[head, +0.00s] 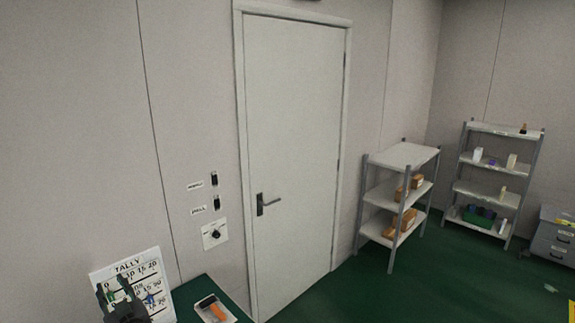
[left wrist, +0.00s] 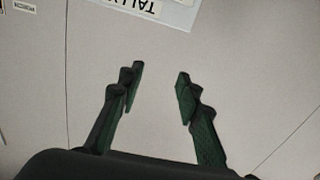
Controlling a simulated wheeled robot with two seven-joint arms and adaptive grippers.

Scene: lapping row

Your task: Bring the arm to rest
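My left gripper (head: 119,290) is at the lower left of the head view, in front of the white tally board (head: 142,267). In the left wrist view my left gripper (left wrist: 155,90) has its two fingers well apart, with only bare wall between them. It is open and empty. The edge of the tally board (left wrist: 165,10) shows upside down at the top of that view, beyond the fingertips. My right gripper is in neither view.
A green-topped table (head: 195,287) holds a tray with an orange and black item (head: 213,308). A closed white door (head: 290,150) has a lever handle. Wall switches (head: 214,183) and a dial plate (head: 215,233) are left of it. Shelves (head: 402,155) stand right. Green floor is clear before the door.

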